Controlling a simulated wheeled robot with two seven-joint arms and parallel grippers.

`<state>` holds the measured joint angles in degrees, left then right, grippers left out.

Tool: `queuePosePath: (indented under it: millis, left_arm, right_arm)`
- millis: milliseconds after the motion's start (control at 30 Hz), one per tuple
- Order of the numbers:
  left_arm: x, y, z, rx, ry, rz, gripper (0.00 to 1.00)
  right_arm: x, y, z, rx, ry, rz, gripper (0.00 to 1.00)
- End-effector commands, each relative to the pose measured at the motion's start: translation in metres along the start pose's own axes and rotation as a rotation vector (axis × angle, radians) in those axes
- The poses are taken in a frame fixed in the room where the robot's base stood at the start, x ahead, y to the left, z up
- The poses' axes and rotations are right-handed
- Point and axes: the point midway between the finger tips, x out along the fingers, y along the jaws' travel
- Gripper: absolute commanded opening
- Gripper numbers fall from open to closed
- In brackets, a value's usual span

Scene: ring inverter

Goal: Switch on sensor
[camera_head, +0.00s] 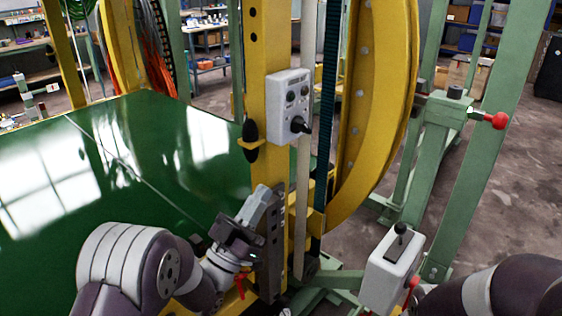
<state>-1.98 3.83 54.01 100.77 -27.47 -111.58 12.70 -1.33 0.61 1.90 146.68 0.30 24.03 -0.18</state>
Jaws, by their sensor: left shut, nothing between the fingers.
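A light grey control box (289,106) with small round buttons and a black knob is fixed to the yellow upright post (263,60). I cannot tell which part is the sensor. A second grey box (391,272) with a black lever on top and a red knob at its side stands lower right. My left gripper (265,193) is shut and empty. Its fingers point up in front of the lower part of the yellow post, below the control box and apart from it. I cannot tell whether they touch the post. My right gripper is out of view; only my right arm shows at the bottom right corner.
A shiny green panel (110,150) fills the left. A large yellow ring (375,110) curves right of the post. A green frame (480,150) with a red ball-ended handle (496,120) stands at the right. Shelves line the back. Concrete floor is open at far right.

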Motion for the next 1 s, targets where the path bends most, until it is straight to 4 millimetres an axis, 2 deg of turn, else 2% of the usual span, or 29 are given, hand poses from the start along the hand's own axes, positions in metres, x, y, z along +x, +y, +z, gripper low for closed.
queuePosePath:
  millis: [400, 600, 800, 1000]
  left_arm:
    - [0.087, 0.001, -0.002, 0.0, 0.001, 0.002, 0.0]
    - [0.119, 0.001, -0.002, 0.0, 0.001, 0.001, 0.0]
    - [0.132, 0.0, -0.001, 0.001, 0.0, -0.001, 0.0]
    - [0.133, 0.0, 0.0, 0.001, 0.0, -0.001, 0.0]
  right_arm:
    - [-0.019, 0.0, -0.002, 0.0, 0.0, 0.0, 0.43]
    - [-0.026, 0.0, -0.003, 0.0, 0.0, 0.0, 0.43]
    - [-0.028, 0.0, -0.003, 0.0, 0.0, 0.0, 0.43]
    - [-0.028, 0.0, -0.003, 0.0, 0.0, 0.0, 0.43]
